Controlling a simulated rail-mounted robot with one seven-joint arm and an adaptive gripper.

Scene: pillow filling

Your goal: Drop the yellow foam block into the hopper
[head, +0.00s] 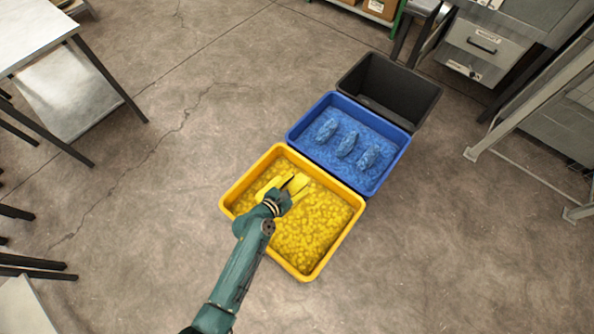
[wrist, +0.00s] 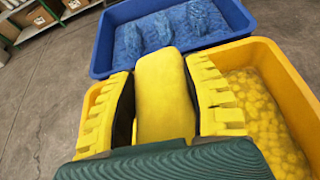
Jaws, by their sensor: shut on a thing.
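My gripper (head: 286,184) is over the left part of the yellow bin (head: 321,265), with its fingers pointing toward the far side. In the wrist view its two ribbed yellow fingers, dark on the inside, are shut on a smooth yellow foam block (wrist: 165,98). The block stands lengthwise between them, and its lower end is hidden by the green wrist part. In the head view the block is hard to tell from the yellow fingers. How high it is above the bin's contents is not clear. I cannot make out a hopper in either view.
The yellow bin holds many small yellow lumps (head: 310,230). A blue bin (head: 295,133) with several blue lumps adjoins it, and a black bin (head: 425,95) stands behind that. A table (head: 30,35) is at upper left, a drawer cabinet (head: 480,50) at upper right.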

